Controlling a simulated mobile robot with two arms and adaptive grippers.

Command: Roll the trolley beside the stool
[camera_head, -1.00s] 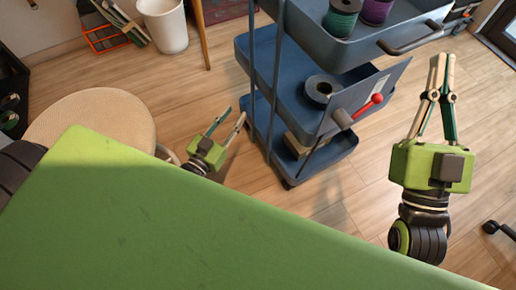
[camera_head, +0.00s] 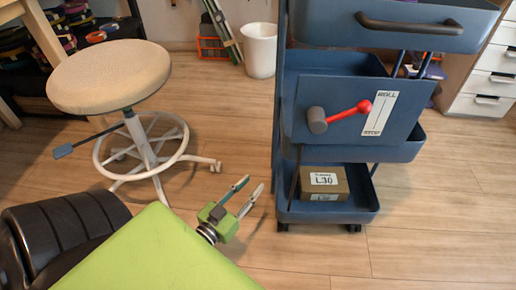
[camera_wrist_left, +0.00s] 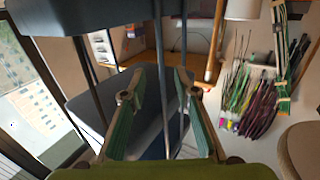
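The blue three-tier trolley (camera_head: 293,92) stands upright on the floor at centre right in the head view. Its side panel bears a red lever (camera_head: 346,114) on a grey hub, beside a ROLL/STOP label (camera_head: 380,113). The lever points right and slightly up, its tip nearer ROLL. The stool (camera_head: 108,76), with a round beige seat and white wheeled base, stands to the left, a clear gap from the trolley. My left gripper (camera_head: 250,186) is open and empty, just left of the trolley's lower tier. The left wrist view shows its spread fingers (camera_wrist_left: 158,84) before trolley posts. My right gripper is out of view.
A box (camera_head: 323,183) sits on the trolley's bottom tier. A white bin (camera_head: 260,50) and an orange rack (camera_head: 211,48) stand by the back wall. White drawers (camera_head: 485,80) stand at the right. The floor (camera_head: 235,120) between stool and trolley is clear.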

